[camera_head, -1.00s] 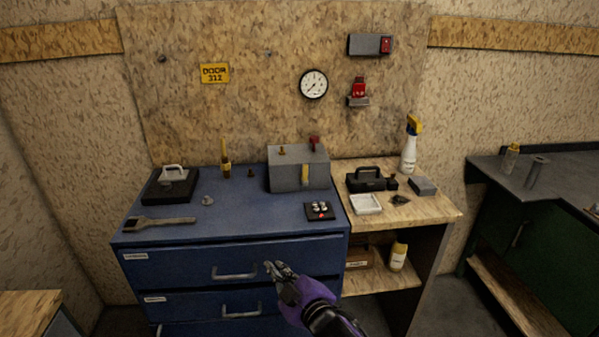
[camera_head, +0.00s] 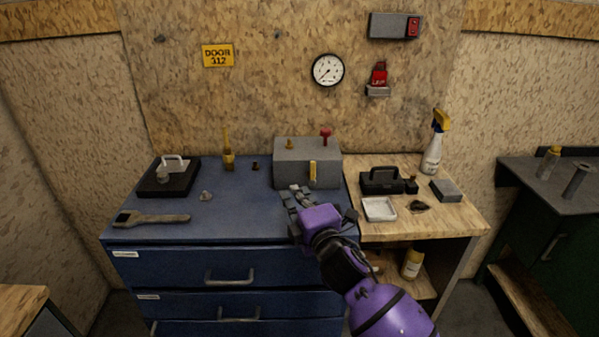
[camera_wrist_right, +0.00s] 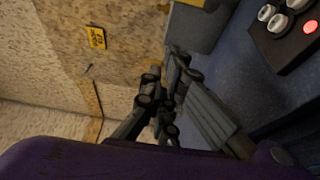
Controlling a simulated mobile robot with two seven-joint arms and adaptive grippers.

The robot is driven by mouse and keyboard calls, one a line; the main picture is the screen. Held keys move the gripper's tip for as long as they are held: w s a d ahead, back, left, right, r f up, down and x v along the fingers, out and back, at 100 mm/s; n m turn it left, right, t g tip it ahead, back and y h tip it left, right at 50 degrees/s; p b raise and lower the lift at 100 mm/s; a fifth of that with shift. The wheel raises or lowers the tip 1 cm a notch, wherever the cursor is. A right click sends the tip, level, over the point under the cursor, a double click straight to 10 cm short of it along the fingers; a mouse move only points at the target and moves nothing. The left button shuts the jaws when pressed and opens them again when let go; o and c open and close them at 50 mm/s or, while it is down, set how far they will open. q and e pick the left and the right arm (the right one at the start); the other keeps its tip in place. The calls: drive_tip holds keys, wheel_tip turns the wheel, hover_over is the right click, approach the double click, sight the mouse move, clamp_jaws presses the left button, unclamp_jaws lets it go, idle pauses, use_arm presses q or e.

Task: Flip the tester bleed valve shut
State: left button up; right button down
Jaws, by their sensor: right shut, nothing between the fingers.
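The tester looks to be the grey box (camera_head: 307,164) at the back right of the blue cabinet top. A yellow lever (camera_head: 312,170) hangs upright on its front face. A red-knobbed lever (camera_head: 326,134) and a brass fitting (camera_head: 290,144) stand on its top. I cannot tell which lever is the bleed valve. My right gripper (camera_head: 297,191) is shut and empty, just in front of the box and left of the yellow lever, apart from it. Its dark fingers also show in the right wrist view (camera_wrist_right: 170,95). My left gripper is out of view.
A wrench (camera_head: 152,219), a black case (camera_head: 168,178) and a brass-coloured bottle (camera_head: 228,160) are further left. A white tray (camera_head: 379,209) sits on the wooden side table.

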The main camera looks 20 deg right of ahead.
sight(312, 170)
use_arm(q)
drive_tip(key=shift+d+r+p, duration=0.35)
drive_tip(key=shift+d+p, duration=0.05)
drive_tip(key=shift+p, duration=0.15)
use_arm(e)
drive_tip(key=w+d, duration=0.3)
drive_tip(key=w, duration=0.6)
drive_tip(key=shift+d, duration=0.25)
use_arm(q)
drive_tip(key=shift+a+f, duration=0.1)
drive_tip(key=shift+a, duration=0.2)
use_arm(e)
drive_tip(key=shift+d+m, duration=0.15)
drive_tip(key=shift+m, duration=0.25)
